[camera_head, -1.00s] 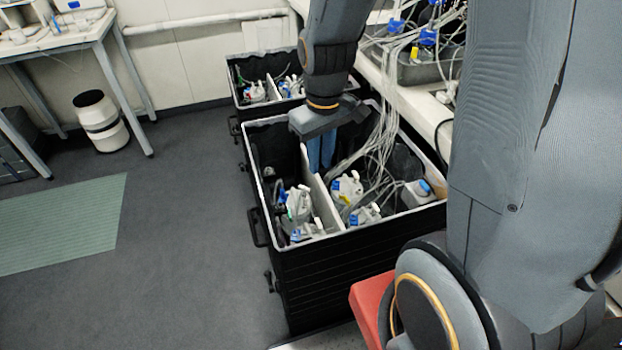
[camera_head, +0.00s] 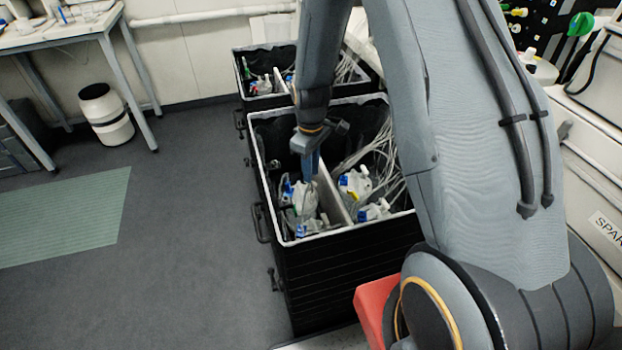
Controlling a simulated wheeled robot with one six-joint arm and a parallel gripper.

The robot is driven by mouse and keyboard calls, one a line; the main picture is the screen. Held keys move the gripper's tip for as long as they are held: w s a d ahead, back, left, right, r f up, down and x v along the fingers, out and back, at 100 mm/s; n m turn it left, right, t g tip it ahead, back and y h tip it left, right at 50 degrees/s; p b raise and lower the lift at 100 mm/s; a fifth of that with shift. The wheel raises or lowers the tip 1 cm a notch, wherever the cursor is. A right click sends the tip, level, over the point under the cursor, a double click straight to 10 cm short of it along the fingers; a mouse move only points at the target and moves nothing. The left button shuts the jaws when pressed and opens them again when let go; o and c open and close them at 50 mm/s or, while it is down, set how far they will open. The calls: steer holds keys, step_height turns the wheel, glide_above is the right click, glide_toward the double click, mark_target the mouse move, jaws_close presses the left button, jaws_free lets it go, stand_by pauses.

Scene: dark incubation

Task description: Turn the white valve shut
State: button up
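My gripper (camera_head: 309,176) points down into the left compartment of the near black crate (camera_head: 327,240). Its blue fingers are seen nearly edge-on, so the gap between them does not show. The fingertips are just above or beside a white bottle-like unit (camera_head: 303,204) with blue fittings; I cannot tell whether they touch it. Two more white units with blue parts stand in the right compartment, one farther back (camera_head: 355,184) and one nearer (camera_head: 373,211). Which white part is the valve is too small to tell.
A white divider (camera_head: 334,200) splits the near crate. Pale tubes (camera_head: 368,150) run over its right side. A second black crate (camera_head: 240,75) with similar units stands behind. A white bin (camera_head: 106,115) and open floor lie left.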

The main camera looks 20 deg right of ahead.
mark_target(311, 184)
steer(key=shift+f, duration=2.05)
jaws_close()
steer(key=m, duration=0.4)
steer(key=shift+m+p, duration=0.3)
steer(key=shift+p, duration=0.05)
steer(key=shift+m, duration=2.2)
